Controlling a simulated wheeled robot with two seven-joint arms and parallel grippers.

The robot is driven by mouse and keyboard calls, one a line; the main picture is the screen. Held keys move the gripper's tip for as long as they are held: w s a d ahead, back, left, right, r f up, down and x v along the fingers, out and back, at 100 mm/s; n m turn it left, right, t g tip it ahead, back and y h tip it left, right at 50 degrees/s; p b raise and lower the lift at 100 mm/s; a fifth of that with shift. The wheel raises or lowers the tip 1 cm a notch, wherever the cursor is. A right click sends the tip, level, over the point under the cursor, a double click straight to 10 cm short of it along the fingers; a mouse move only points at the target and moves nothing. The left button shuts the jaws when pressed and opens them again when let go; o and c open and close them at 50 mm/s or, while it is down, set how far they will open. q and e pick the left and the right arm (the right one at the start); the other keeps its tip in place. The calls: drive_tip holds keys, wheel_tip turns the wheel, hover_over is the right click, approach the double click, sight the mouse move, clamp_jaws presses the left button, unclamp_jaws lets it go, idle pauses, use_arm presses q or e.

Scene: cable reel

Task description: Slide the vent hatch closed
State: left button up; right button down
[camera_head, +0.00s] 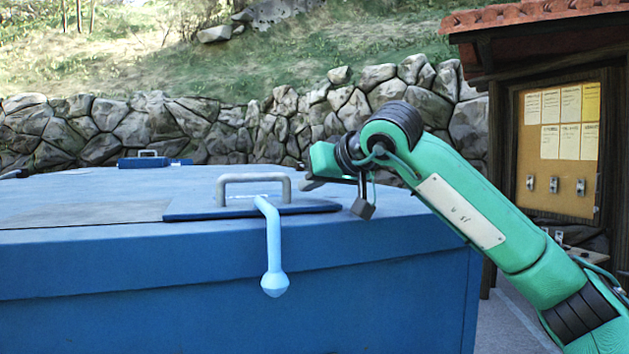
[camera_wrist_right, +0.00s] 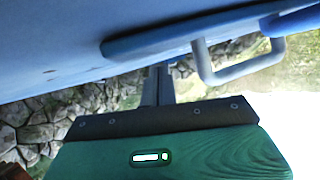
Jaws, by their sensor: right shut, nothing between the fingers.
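The vent hatch (camera_head: 215,212) is a flat dark blue plate on top of a large blue box, with a grey bar handle (camera_head: 253,180) standing on it. My right gripper (camera_head: 306,184) is shut and empty at the right end of the hatch, just right of the handle. In the right wrist view the shut fingers (camera_wrist_right: 158,85) are beside the hatch's edge (camera_wrist_right: 150,43), left of the handle (camera_wrist_right: 240,72). I cannot tell whether they touch the plate. My left gripper is not in view.
A light blue rod with a cone end (camera_head: 273,250) hangs over the front of the blue box (camera_head: 120,300). A second handled plate (camera_head: 145,162) lies farther back. A notice board (camera_head: 560,150) stands right.

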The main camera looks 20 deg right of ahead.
sight(232, 180)
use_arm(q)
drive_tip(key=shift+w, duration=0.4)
use_arm(e)
drive_tip(key=shift+w, duration=0.1)
drive_tip(key=shift+s+a+p, duration=0.15)
drive_tip(key=shift+a, duration=3.55)
drive_tip(key=shift+s+a+p, duration=0.15)
drive_tip(key=shift+a, duration=3.55)
drive_tip(key=shift+s+a+p, duration=0.2)
drive_tip(key=shift+a+p, duration=0.55)
drive_tip(key=shift+a, duration=6.05)
drive_tip(key=shift+d+r+p, duration=0.35)
drive_tip(key=shift+d+r, duration=0.2)
drive_tip(key=shift+r, duration=0.2)
drive_tip(key=shift+d+r+p, duration=0.35)
drive_tip(key=shift+d+r, duration=0.15)
drive_tip(key=shift+r, duration=0.25)
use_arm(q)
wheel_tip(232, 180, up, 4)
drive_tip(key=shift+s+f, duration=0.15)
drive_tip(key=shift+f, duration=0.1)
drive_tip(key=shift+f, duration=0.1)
